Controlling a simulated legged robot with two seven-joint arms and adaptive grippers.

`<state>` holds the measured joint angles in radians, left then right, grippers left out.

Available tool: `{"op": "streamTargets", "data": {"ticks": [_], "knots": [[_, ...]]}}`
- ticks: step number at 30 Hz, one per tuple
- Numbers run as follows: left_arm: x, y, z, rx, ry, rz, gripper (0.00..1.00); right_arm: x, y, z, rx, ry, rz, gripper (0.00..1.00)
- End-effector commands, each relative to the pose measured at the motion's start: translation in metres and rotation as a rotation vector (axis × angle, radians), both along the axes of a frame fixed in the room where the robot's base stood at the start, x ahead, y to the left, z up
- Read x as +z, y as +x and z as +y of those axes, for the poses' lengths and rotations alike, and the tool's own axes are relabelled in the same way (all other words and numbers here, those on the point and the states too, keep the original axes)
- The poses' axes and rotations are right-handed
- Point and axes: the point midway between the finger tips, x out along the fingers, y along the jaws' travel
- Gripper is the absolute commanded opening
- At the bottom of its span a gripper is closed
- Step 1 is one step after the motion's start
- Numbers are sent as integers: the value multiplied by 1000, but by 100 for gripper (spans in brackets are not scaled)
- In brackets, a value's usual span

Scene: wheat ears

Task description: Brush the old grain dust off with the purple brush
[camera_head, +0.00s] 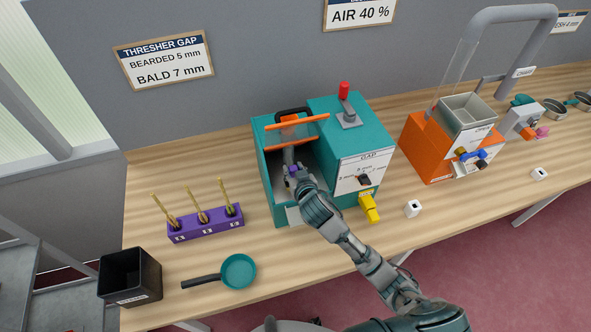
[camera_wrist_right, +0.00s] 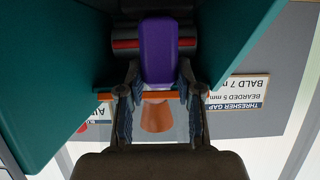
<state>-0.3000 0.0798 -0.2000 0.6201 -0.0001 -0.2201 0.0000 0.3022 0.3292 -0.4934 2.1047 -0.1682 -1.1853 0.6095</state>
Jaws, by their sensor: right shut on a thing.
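The teal thresher (camera_head: 350,115) stands on the bench with an open-topped compartment on its left side. My right gripper (camera_head: 293,178) reaches into this compartment from the front. It is shut on the purple brush (camera_wrist_right: 158,50), whose purple body fills the space between the fingers in the wrist view. Only a small purple part of the brush (camera_head: 293,170) shows in the head view. In the wrist view a dark roller with a red stripe (camera_wrist_right: 126,44) lies behind the brush. I cannot tell whether the brush touches it. No dust can be made out. My left gripper is not in view.
A purple rack (camera_head: 205,231) with wheat ears, a teal pan (camera_head: 238,271) and a black bin (camera_head: 131,277) are at left. An orange machine (camera_head: 428,147) stands at right. A yellow part (camera_head: 369,207) and white block (camera_head: 413,209) lie near the thresher. An orange bar (camera_head: 297,122) crosses its top.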

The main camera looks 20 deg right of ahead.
Motion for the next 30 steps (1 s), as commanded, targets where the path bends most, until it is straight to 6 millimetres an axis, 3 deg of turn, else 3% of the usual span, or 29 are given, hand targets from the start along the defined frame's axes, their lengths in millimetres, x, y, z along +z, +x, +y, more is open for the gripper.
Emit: {"op": "streamTargets", "data": {"ticks": [11,21,30], "knots": [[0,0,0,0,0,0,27,0,1,-25,-3,-4,4,0],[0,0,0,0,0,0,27,2,0,-11,-2,-1,2,0],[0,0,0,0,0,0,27,5,0,-11,-2,-2,-1,0]]}}
